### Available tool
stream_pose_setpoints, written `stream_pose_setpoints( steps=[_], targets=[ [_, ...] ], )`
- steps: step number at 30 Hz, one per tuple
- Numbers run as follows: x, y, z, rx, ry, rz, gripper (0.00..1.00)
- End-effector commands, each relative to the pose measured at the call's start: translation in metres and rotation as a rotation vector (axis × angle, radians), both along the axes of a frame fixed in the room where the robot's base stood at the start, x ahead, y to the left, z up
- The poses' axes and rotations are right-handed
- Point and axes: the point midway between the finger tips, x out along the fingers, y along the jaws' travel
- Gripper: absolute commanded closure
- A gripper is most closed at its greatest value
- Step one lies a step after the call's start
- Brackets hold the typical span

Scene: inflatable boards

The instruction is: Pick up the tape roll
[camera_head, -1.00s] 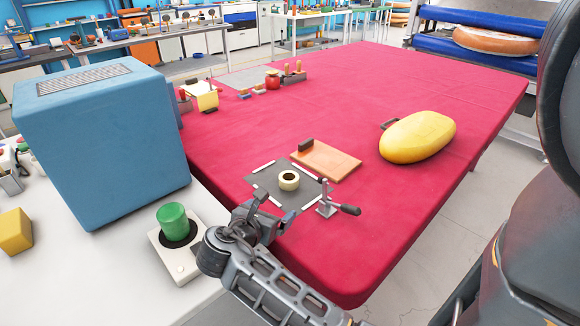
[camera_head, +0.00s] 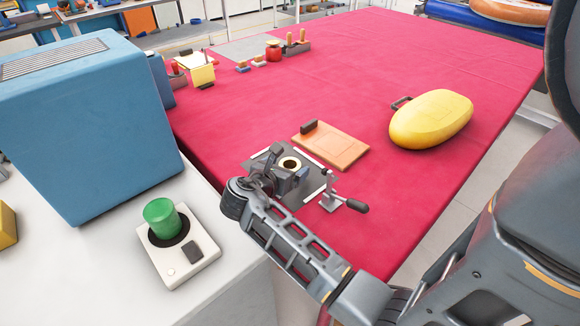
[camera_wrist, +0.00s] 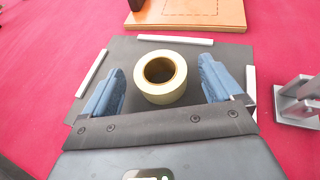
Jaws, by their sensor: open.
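The tape roll (camera_wrist: 160,78) is a cream ring lying flat on a dark grey mat (camera_wrist: 112,52) with white strips at its edges. In the head view the tape roll (camera_head: 291,163) shows partly, just beyond my gripper (camera_head: 285,174). In the wrist view my gripper (camera_wrist: 162,90) is open. Its two blue-padded fingers stand to the left and right of the roll, with a gap on each side. No contact with the roll is visible. The head view shows the mat (camera_head: 313,184) partly covered by my gripper and arm.
An orange board with a dark handle (camera_head: 335,147) lies just beyond the mat. A metal clamp with a black-ended lever (camera_head: 333,197) stands right of it. A yellow case (camera_head: 432,118) is farther right. A blue box (camera_head: 85,120) and a green button unit (camera_head: 180,245) are left.

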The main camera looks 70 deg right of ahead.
Motion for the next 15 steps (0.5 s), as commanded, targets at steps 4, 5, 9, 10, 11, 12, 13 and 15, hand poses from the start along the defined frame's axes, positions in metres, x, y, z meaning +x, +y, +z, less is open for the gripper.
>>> stream_pose_setpoints(
  steps=[4,5,9,10,11,12,13,15],
  targets=[
    [-0.003,-0.016,-0.007,0.000,0.000,0.000,0.08],
    [-0.004,-0.018,-0.008,0.000,0.000,0.000,0.08],
    [-0.004,-0.021,-0.009,0.000,0.000,0.001,0.08],
    [-0.004,-0.021,-0.009,0.000,0.000,0.001,0.08],
    [-0.004,-0.021,-0.009,0.000,0.000,0.001,0.08],
    [-0.004,-0.021,-0.009,0.000,0.000,0.001,0.08],
    [-0.004,-0.021,-0.009,0.000,0.000,0.001,0.08],
    [-0.004,-0.021,-0.009,0.000,0.000,0.001,0.13]
  ],
)
